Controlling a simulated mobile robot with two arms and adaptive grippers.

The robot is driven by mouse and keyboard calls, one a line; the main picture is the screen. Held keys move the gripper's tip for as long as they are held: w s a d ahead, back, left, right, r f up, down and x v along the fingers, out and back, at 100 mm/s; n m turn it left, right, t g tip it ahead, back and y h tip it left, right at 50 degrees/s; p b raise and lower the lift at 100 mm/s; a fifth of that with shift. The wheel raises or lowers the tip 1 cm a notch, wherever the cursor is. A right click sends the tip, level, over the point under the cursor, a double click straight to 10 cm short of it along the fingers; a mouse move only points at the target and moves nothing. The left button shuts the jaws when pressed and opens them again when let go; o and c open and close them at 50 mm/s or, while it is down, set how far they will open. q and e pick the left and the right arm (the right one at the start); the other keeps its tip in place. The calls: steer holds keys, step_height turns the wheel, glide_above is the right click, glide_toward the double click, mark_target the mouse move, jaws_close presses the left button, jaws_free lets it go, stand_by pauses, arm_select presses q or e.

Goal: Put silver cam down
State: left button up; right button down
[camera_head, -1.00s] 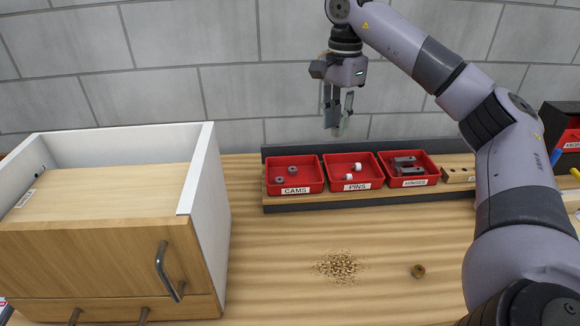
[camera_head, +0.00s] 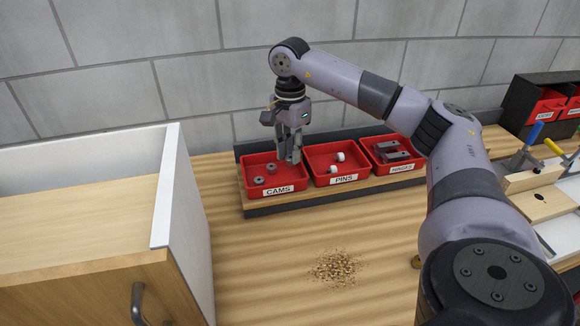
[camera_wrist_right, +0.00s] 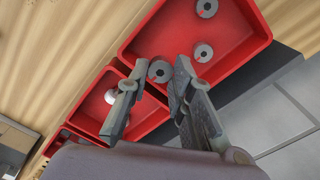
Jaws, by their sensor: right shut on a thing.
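My right gripper (camera_head: 291,158) points down over the right part of the red CAMS bin (camera_head: 262,186), its fingertips low near the divide with the PINS bin. In the right wrist view, a grey round cam (camera_wrist_right: 160,71) shows at the fingertips (camera_wrist_right: 155,80), and the gripper is shut on it. Its gap to the bin floor cannot be judged. Two other grey cams lie in the bin, one farther back (camera_head: 271,167) and one nearer the front (camera_head: 258,180). My left gripper is not in view.
The red PINS bin (camera_head: 334,180) with white-headed pins and the HINGES bin (camera_head: 402,168) stand to the right of the CAMS bin. A white-sided cabinet (camera_head: 182,215) stands at the left. Wood shavings (camera_head: 336,268) lie on the otherwise open bench in front.

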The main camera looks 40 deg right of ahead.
mark_target(290, 158)
steer(key=shift+s+f, duration=0.1)
steer(key=shift+f, duration=0.55)
step_height(290, 158, down, 4)
steer(key=shift+r+p, duration=0.2)
steer(key=shift+p, duration=0.1)
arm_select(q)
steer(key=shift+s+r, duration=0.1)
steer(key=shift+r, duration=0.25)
arm_select(e)
steer(key=shift+f, duration=0.15)
steer(key=c, duration=1.9)
jaws_free()
steer(key=shift+f, duration=0.15)
steer(key=o, duration=0.5)
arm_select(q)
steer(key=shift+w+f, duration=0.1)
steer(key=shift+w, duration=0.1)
